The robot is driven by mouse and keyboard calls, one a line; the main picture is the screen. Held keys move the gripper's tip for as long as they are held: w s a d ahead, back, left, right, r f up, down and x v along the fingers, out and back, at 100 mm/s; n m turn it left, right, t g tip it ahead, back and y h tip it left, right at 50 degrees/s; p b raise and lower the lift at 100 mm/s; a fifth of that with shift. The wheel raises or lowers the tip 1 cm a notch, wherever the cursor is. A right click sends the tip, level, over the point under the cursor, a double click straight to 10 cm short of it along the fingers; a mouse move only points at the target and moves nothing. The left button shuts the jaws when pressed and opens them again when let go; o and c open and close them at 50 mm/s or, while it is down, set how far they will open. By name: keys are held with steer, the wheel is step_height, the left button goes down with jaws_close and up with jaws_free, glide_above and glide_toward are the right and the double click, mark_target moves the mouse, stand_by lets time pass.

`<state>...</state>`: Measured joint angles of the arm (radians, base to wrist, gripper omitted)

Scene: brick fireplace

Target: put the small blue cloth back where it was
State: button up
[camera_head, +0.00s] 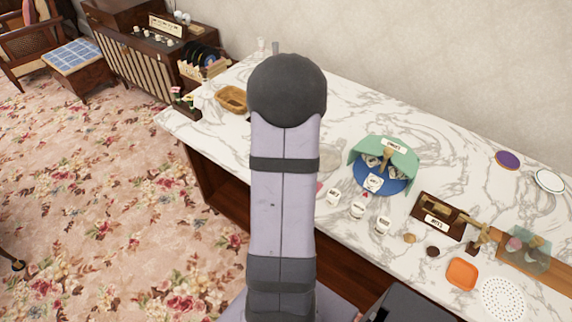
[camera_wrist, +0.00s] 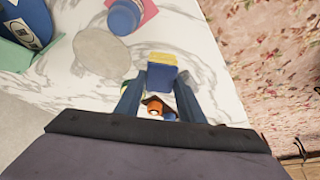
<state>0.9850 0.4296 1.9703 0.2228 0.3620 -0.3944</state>
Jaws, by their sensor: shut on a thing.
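My gripper (camera_wrist: 161,92) shows in the wrist view, its two dark fingers on either side of a small blue block-like thing with a yellow edge. This looks like the small blue cloth (camera_wrist: 161,78), folded; its full shape cannot be told. It is held over or near the marble counter's edge, and whether it touches the counter is unclear. A small orange and white thing (camera_wrist: 155,109) shows between the fingers, closer to the palm. In the head view my arm hides the gripper and the cloth.
On the marble counter (camera_head: 440,150) are a green and blue bowl-like holder (camera_head: 402,186), several small white jars (camera_head: 357,210), an orange tray (camera_head: 462,274) and a wicker basket (camera_head: 232,98). A grey disc (camera_wrist: 101,56) and a blue cylinder (camera_wrist: 124,17) lie near my gripper. Floral carpet (camera_wrist: 270,60) lies beyond the edge.

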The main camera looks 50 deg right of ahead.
steer(key=shift+f, duration=3.3)
steer(key=shift+f+b, duration=0.1)
steer(key=shift+b, duration=0.25)
steer(key=o, duration=1)
steer(key=shift+r, duration=0.45)
steer(key=v, duration=1.1)
steer(key=shift+s+a+r, duration=0.15)
